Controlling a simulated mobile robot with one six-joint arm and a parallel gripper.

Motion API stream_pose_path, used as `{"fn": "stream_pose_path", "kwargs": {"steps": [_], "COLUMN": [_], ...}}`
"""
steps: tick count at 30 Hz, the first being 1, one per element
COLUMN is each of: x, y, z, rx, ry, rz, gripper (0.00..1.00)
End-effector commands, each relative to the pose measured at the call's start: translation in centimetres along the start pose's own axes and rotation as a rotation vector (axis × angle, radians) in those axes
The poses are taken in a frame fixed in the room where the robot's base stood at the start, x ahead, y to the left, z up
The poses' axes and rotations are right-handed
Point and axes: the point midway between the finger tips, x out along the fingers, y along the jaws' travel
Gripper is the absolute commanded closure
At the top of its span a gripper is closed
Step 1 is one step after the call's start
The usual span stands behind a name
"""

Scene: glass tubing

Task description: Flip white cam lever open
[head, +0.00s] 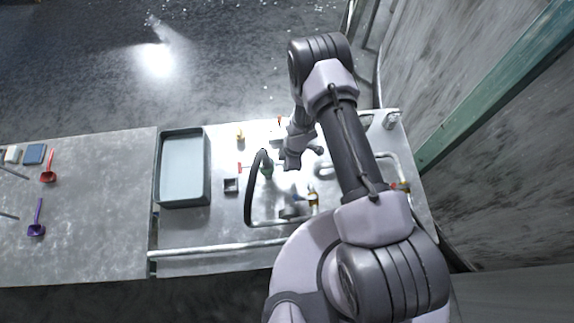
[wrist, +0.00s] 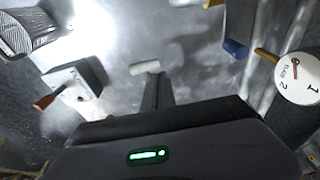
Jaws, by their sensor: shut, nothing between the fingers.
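My gripper (head: 291,163) hangs over the right part of the metal bench in the head view. In the wrist view its dark fingers (wrist: 156,90) are together, with nothing held between them. A short white rounded bar (wrist: 145,67) shows just beyond the fingertips. It looks like the white cam lever, but I cannot be sure. I cannot tell whether the fingers touch it or how far it is turned. In the head view I cannot pick the lever out near my arm.
A pale box with an orange handle (wrist: 75,86) is left of my fingers. A round white gauge (wrist: 298,79) and a blue handle (wrist: 235,48) are right. A grey tray (head: 184,168) and black curved hose (head: 249,195) lie left of my gripper. A wall stands at right.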

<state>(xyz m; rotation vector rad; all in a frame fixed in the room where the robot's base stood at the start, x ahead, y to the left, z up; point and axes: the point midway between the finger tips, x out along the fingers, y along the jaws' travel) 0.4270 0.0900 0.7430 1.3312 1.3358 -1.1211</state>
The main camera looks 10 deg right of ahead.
Motion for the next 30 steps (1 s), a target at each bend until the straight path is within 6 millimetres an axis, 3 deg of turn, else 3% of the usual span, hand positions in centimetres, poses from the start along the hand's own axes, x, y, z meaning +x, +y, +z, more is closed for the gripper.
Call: {"fn": "stream_pose_path", "kwargs": {"steps": [19, 30], "x": [-0.1, -1.7], "y": [0.0, 0.0], "z": [0.0, -0.3], "rx": [0.000, 0.000], "ry": [0.000, 0.000], "rz": [0.000, 0.000], "gripper": [1.00, 1.00]}}
